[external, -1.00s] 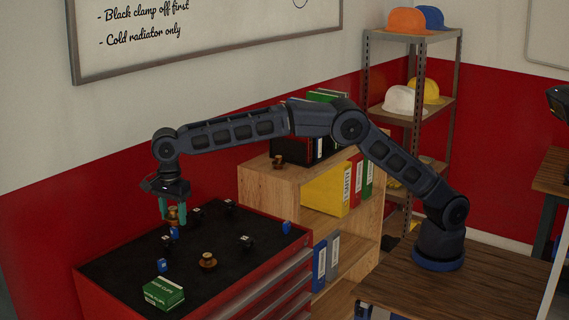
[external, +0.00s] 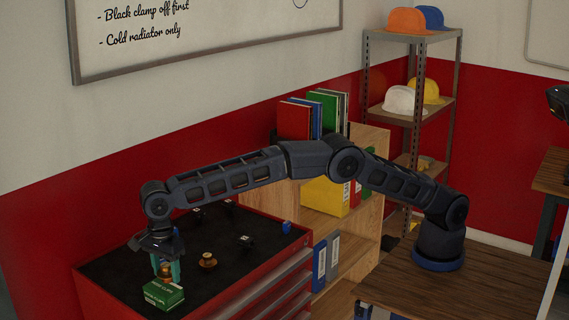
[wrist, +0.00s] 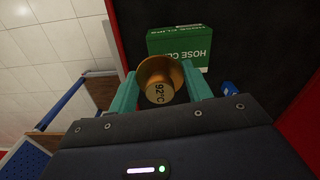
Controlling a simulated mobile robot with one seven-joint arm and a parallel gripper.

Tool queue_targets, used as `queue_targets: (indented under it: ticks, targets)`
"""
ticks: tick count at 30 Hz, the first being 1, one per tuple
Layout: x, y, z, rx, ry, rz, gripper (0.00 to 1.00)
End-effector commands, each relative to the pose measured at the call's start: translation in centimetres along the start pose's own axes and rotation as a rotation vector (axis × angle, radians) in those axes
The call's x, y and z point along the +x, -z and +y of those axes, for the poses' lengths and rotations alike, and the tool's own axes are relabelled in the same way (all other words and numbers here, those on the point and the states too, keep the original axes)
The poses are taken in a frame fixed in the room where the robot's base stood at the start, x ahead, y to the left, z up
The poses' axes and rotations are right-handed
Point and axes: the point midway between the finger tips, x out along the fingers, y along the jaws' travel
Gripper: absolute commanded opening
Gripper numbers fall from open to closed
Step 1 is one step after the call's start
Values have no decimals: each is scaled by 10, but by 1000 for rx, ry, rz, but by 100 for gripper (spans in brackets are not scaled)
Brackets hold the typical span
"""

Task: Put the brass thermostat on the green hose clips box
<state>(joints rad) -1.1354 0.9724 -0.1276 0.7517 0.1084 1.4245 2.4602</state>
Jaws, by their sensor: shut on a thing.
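My gripper (external: 166,268) is shut on the brass thermostat (external: 166,274). In the wrist view the thermostat (wrist: 160,80) sits between the two teal fingers, with "92°C" on its end face. The green hose clips box (external: 164,294) lies on the black top of the red cabinet, near its front left corner. The thermostat is at the box's back edge in the external view, low and close to it. In the wrist view the box (wrist: 180,42) shows just beyond the thermostat, which overlaps its near edge. I cannot tell whether they touch.
A second brass part (external: 208,260) stands on the cabinet top (external: 225,228), right of my gripper. A blue piece (wrist: 229,88) is right of my fingers in the wrist view.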

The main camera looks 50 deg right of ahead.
Motion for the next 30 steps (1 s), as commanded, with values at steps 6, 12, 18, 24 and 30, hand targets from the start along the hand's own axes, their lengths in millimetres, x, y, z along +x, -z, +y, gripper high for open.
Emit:
queue_targets:
  ticks: [6, 12, 18, 24, 30]
  targets:
    - [26, 0, 0, 0, 0, 1, 26]
    - [36, 0, 0, 0, 1, -1, 26]
    - [37, 0, 0, 0, 0, 0, 26]
    - [38, 0, 0, 0, 1, -1, 71]
    - [38, 0, 0, 0, 1, -1, 71]
